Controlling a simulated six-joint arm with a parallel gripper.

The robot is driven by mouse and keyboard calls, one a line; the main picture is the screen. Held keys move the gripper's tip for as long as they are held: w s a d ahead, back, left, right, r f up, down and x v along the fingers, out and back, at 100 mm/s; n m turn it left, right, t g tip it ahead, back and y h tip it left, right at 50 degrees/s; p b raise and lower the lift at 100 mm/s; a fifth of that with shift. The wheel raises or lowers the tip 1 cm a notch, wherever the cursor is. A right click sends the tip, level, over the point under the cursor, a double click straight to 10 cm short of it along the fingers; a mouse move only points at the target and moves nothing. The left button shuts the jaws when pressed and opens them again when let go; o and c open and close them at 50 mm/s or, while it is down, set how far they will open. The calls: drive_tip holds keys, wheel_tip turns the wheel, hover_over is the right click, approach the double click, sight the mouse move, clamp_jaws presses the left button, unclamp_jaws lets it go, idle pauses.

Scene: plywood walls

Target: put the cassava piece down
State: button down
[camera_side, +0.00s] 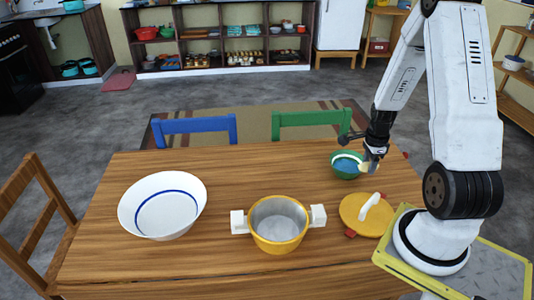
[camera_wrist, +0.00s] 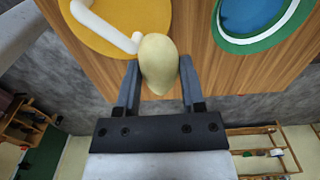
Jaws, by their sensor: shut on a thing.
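A pale yellow cassava piece (camera_wrist: 158,65) is between the two fingers of my gripper (camera_wrist: 158,85) in the wrist view. My gripper is shut on it and holds it by its narrower end. In the side view, my gripper (camera_side: 371,163) is at the right part of the table, beside a green bowl with a blue inside (camera_side: 345,174). The cassava piece (camera_side: 364,168) shows there only as a small pale patch at the fingertips, close to the bowl's right rim. I cannot tell whether it touches anything below.
A yellow pot with white handles (camera_side: 279,240) stands at the front middle. Its yellow lid (camera_side: 352,207) with a white handle lies right of it. A large white bowl with a blue ring (camera_side: 133,210) is at left. The wooden table (camera_side: 245,178) is clear between them.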

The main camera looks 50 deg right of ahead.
drive_tip(key=w+a+f+n, duration=0.2)
drive_tip(key=w+a+n, duration=0.2)
drive_tip(key=w+a, duration=0.7)
drive_tip(key=n, duration=0.5)
hover_over(278, 232)
wheel_tip(278, 232, down, 2)
drive_tip(key=shift+f, duration=0.1)
drive_tip(key=shift+f, duration=2.15)
drive_tip(key=shift+f, duration=1.75)
drive_tip(key=shift+f, duration=0.15)
